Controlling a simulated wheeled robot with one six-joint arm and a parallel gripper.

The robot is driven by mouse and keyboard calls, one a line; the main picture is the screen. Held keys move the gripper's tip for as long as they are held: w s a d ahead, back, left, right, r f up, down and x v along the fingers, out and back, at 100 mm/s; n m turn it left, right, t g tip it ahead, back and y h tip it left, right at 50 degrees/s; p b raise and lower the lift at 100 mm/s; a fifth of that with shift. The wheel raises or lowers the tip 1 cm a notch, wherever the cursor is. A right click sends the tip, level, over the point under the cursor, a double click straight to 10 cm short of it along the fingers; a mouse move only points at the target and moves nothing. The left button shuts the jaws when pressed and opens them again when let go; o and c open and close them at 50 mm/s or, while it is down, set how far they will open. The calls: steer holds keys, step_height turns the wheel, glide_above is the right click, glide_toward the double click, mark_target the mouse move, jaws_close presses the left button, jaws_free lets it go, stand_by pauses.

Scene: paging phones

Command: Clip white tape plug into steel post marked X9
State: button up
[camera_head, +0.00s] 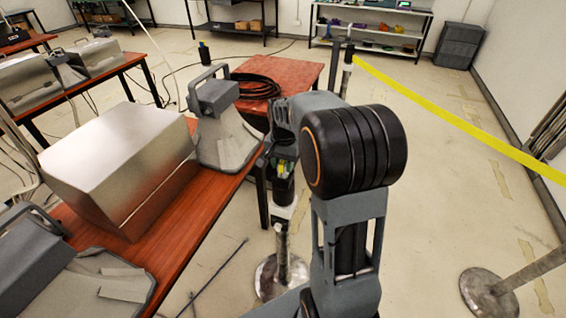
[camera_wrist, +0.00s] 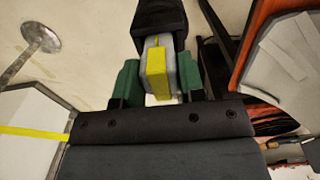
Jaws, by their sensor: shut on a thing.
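In the wrist view my gripper (camera_wrist: 159,76) has green finger pads on either side of a pale grey-white plug with a yellow strip (camera_wrist: 157,72), and is shut on it. The plug sits right against a black post head (camera_wrist: 160,18); I cannot tell whether it is clipped in or only touching. In the head view my gripper (camera_head: 284,170) is at the top of a steel post (camera_head: 283,245) with a round base, partly hidden by my arm. No X9 marking is readable.
A red-brown table (camera_head: 205,215) with a metal box (camera_head: 120,165) and grey phone units (camera_head: 215,115) stands left. A yellow tape (camera_head: 450,115) stretches right from another post (camera_head: 346,72). A further post base (camera_head: 487,293) is at lower right. Open floor lies right of my arm.

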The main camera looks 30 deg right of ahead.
mark_target(283, 162)
steer(key=shift+f, duration=0.3)
steer(key=o, duration=0.6)
steer(key=shift+o, duration=0.2)
steer(key=shift+r, duration=0.1)
step_height(283, 162, up, 11)
steer(key=p, duration=0.8)
steer(key=shift+p, duration=0.3)
